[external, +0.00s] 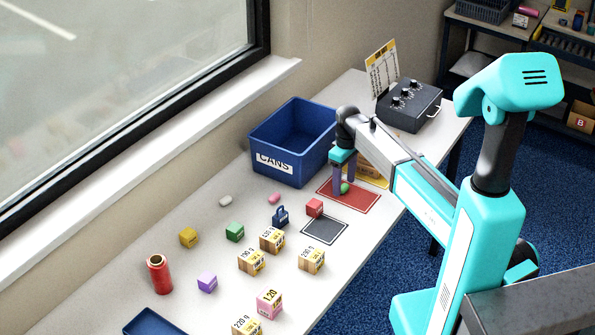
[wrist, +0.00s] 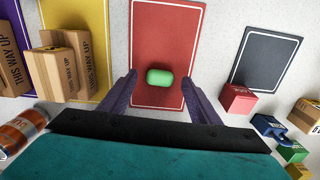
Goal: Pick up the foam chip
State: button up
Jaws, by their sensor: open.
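A green foam chip (wrist: 159,76), small and rounded, lies on the red mat (wrist: 170,30). In the external view the chip (external: 345,188) shows at the fingertips on the red mat (external: 358,205), partly hidden by my gripper. My gripper (external: 343,184) points down over the mat. In the wrist view my gripper (wrist: 159,84) is open, with one finger on each side of the chip and a gap on both sides. A white chip (external: 226,201) and a pink chip (external: 274,198) lie further left on the table.
A blue CANS bin (external: 290,172) stands behind the mat. A red cube (external: 314,207), a blue weight-like block (external: 280,216) and a dark mat (external: 325,230) lie nearby. Cartons (wrist: 67,62) stand on a yellow mat (wrist: 80,18), beside an orange can (wrist: 25,132). A control box (external: 408,105) is further back.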

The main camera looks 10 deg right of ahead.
jog(key=shift+f, duration=0.45)
jog(key=shift+c, duration=0.4)
jog(key=c, duration=1)
